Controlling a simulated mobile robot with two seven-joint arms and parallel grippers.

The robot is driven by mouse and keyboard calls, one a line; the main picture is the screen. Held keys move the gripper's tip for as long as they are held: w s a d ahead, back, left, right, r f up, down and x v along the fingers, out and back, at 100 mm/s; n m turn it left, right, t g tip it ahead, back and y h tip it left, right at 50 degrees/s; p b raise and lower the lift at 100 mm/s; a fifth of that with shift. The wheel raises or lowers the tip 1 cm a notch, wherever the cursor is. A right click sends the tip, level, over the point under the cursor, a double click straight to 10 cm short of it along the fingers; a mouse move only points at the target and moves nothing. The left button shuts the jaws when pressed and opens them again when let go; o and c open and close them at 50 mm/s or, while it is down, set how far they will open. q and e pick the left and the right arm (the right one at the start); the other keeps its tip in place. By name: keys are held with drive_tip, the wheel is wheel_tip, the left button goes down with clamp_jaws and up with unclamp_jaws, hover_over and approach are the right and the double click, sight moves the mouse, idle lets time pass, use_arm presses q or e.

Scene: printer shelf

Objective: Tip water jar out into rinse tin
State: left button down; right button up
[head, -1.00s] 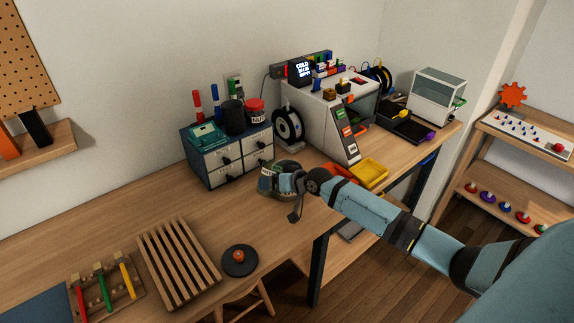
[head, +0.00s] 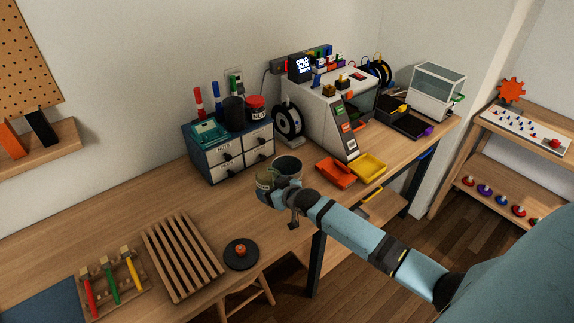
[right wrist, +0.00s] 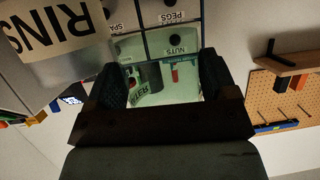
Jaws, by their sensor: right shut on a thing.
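The rinse tin (head: 287,166) is a dark grey-green open can on the desk in front of the drawer box. Its lettering, "RINS", shows large in the right wrist view (right wrist: 52,28). My right gripper (head: 271,186) is shut on the water jar (head: 264,181), a see-through jar with a tan label, beside the left front of the tin. In the right wrist view the pale green jar (right wrist: 165,92) sits between the two dark fingers, with "TER" readable. The jar's exact tilt and any water in it cannot be told. My left gripper is not in view.
The drawer box (head: 229,157) stands behind. An orange tray (head: 336,173) and a yellow tray (head: 369,168) lie right of the tin, before the printer (head: 325,125). A slatted rack (head: 182,257) and a black disc with an orange knob (head: 241,254) lie at the front left.

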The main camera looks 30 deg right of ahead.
sight(261, 173)
drive_tip(key=shift+r, duration=0.2)
wheel_tip(261, 173, up, 3)
drive_tip(key=p, duration=0.3)
drive_tip(key=shift+r+p, duration=0.55)
drive_tip(key=shift+r, duration=0.4)
drive_tip(key=shift+f, duration=0.1)
